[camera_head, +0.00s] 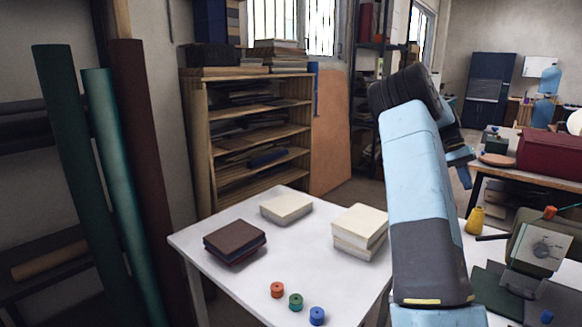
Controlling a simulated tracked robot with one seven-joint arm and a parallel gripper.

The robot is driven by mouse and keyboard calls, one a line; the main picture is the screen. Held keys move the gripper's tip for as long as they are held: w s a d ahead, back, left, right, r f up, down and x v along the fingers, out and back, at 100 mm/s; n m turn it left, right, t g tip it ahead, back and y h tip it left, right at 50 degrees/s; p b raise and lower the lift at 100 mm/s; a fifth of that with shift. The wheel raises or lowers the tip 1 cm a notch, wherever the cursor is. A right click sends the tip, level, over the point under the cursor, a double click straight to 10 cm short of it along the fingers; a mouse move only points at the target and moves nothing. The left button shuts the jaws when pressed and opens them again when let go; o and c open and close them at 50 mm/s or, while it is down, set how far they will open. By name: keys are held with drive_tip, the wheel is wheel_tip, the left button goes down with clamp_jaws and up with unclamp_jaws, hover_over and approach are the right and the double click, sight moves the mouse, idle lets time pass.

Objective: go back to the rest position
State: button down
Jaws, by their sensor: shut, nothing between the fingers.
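My arm, light blue with dark joints, rises in front of the right side of the white table and bends over at the top. My gripper (465,180) shows small and partly hidden behind the arm, pointing down. It looks shut and empty, in the air away from the things on the table.
On the white table (218,250) lie dark brown covers (235,240), two cream stacks (286,207) (359,232) and orange (277,289), green (296,301) and blue (317,315) spools. Fabric rolls (122,190) stand left; shelves (255,135) stand behind. A machine (538,245) is at right.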

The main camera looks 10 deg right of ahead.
drive_tip(key=s+a+r+n+t+y, duration=0.1)
drive_tip(key=s+a+r+n+t, duration=0.2)
drive_tip(key=a, duration=0.6)
drive_tip(key=s+a+r+n+t, duration=0.15)
drive_tip(key=s+a+r, duration=0.35)
drive_tip(key=a, duration=0.5)
drive_tip(key=s+a+r+n+t+y, duration=0.1)
drive_tip(key=s+a+r+t, duration=0.25)
drive_tip(key=a, duration=0.55)
drive_tip(key=s+a+f+n+t, duration=0.2)
drive_tip(key=s+a+n, duration=0.3)
drive_tip(key=s+a, duration=1.1)
drive_tip(key=shift+s+t, duration=0.9)
